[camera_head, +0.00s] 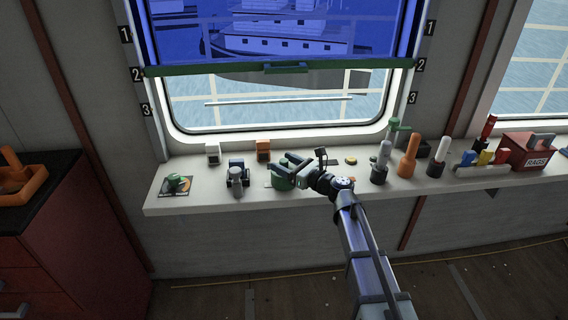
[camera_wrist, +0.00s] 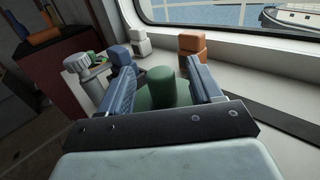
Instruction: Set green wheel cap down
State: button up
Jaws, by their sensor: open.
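A green wheel cap (camera_head: 281,181), with a round knob on a wider base, is on the white window sill (camera_head: 220,197). In the wrist view the cap (camera_wrist: 160,88) lies between the two blue-grey fingers of my gripper (camera_wrist: 158,66). My gripper (camera_head: 283,164) is open around it, with space seen on either side of the knob. The cap's underside and its contact with the sill are hidden. Another green part (camera_head: 177,181) sits on a dark square plate at the left end of the sill.
A grey-blue fitting (camera_head: 237,175) stands left of my gripper; white (camera_head: 213,153) and orange (camera_head: 263,150) blocks stand behind. Bottles, including an orange one (camera_head: 408,157), and a red rags box (camera_head: 524,152) are on the right. Bare sill lies between the plate and the fitting.

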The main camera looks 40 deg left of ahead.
jog(key=d, duration=1.3)
jog(key=shift+d, duration=0.15)
